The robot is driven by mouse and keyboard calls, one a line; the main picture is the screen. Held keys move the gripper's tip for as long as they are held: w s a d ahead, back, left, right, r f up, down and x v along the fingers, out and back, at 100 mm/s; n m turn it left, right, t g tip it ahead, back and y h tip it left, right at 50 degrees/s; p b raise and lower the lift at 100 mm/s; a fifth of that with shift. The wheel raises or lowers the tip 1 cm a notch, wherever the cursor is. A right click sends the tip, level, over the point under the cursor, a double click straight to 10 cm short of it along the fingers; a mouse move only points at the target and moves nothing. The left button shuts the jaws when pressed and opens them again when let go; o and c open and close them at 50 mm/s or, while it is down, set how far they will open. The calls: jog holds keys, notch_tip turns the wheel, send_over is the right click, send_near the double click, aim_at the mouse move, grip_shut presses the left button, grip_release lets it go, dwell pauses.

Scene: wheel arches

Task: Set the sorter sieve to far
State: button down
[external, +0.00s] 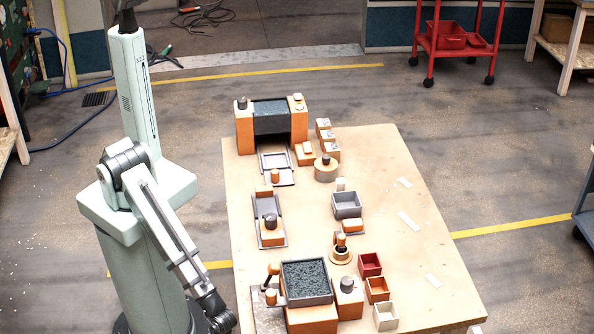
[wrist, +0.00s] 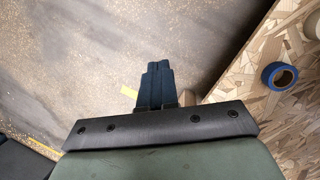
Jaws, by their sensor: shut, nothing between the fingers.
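What looks like the sorter is an orange unit at the front of the table, with a grey square tray of dark granules (external: 305,280) on top.
Red (external: 370,265), orange (external: 377,289) and white (external: 386,316) bins stand right of the sorter. An orange machine (external: 245,130), grey trays and knobs stand farther back. The table's right side (external: 440,260) is mostly clear. A blue tape roll (wrist: 267,76) lies on chipboard in the wrist view.

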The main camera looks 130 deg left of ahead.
jog(key=w+d+r+m+t+h, duration=0.1)
jog(key=w+d+r+m+t, duration=0.1)
jog(key=w+d+r, duration=0.6)
jog(key=w+d+r+m+t+h, duration=0.1)
jog(key=w+d+r+m+t, duration=0.1)
jog(key=w+d+r, duration=0.7)
jog(key=w+d+r+m+t+h, duration=0.15)
jog(key=w+r+m, duration=0.25)
jog(key=r, duration=0.5)
jog(key=w+d+r+m+h, duration=0.1)
jog(key=w+d+r+m, duration=0.25)
jog(key=r, duration=0.55)
jog(key=a+r+m, duration=0.5)
jog(key=a+r, duration=0.5)
jog(key=r, duration=0.3)
jog(key=s+a+r+m, duration=0.1)
jog(key=s+a+r, duration=0.1)
jog(key=a, duration=0.6)
jog(key=s+a+r+m+h, duration=0.1)
jog(key=a+r, duration=0.3)
jog(key=a, duration=0.4)
jog(key=s+a+r+m+h, duration=0.1)
jog(key=s+a+r+m, duration=0.2)
jog(key=a, duration=0.5)
jog(key=shift+s+a+r, duration=0.35)
jog(key=shift+s+a, duration=0.05)
jog(key=shift+s, duration=0.05)
